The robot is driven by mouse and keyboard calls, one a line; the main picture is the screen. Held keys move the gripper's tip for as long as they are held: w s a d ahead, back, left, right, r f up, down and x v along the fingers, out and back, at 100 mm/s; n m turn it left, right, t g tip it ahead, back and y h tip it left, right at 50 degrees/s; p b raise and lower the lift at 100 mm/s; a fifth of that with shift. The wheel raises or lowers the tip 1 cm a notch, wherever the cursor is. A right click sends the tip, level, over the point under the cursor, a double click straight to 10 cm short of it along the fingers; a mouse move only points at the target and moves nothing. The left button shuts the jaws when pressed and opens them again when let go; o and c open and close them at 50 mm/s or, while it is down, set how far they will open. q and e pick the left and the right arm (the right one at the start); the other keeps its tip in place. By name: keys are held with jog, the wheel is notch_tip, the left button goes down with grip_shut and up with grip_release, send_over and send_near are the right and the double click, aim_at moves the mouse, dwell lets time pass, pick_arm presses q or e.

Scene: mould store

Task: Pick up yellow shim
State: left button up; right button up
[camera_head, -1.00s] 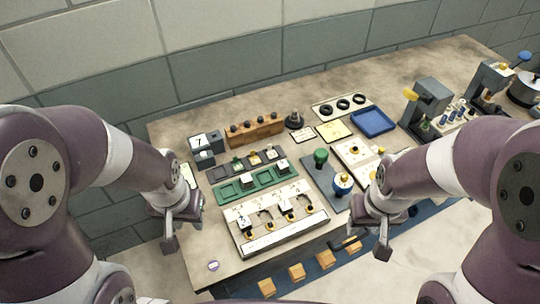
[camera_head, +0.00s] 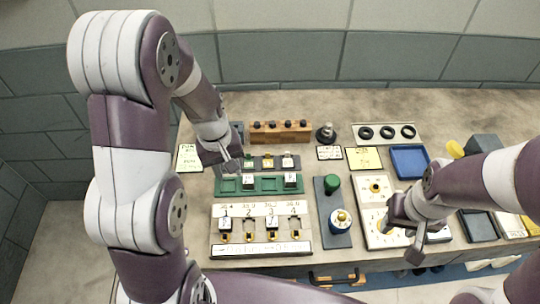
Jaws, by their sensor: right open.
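A small yellow piece (camera_head: 267,162), which may be the yellow shim, sits in the middle of a dark tray (camera_head: 277,155) behind the green tray; it is too small to make out clearly. A greenish piece (camera_head: 250,162) and a pale piece (camera_head: 287,161) sit on either side of it. My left gripper (camera_head: 231,168) is just left of these pieces, over the left end of the dark and green trays, and hides part of them. Its jaw opening is unclear. My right gripper (camera_head: 404,243) is open over the white board at the right.
The green tray (camera_head: 240,185) and a numbered white rack (camera_head: 260,248) lie in front. A wooden block with knobs (camera_head: 280,132) stands behind. A blue tray (camera_head: 410,161) lies right.

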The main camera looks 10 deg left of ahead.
pick_arm(q)
jog(key=w+a+f+n+h, duration=0.15)
jog(key=w+f+n, duration=0.25)
jog(key=w+n, duration=0.5)
jog(key=n+t+h, duration=0.1)
jog(key=n+h, duration=0.2)
jog(key=n, duration=0.3)
send_near(268, 153)
jog(key=p+x, duration=0.5)
jog(key=x, duration=0.3)
jog(key=shift+p, duration=0.3)
jog(key=shift+w+d+f, duration=0.1)
jog(key=shift+f, duration=0.15)
grip_shut()
pick_arm(e)
jog(key=r, duration=0.5)
jog(key=shift+w+d+r, duration=0.15)
jog(key=shift+d+r, duration=0.05)
jog(key=shift+d, duration=0.1)
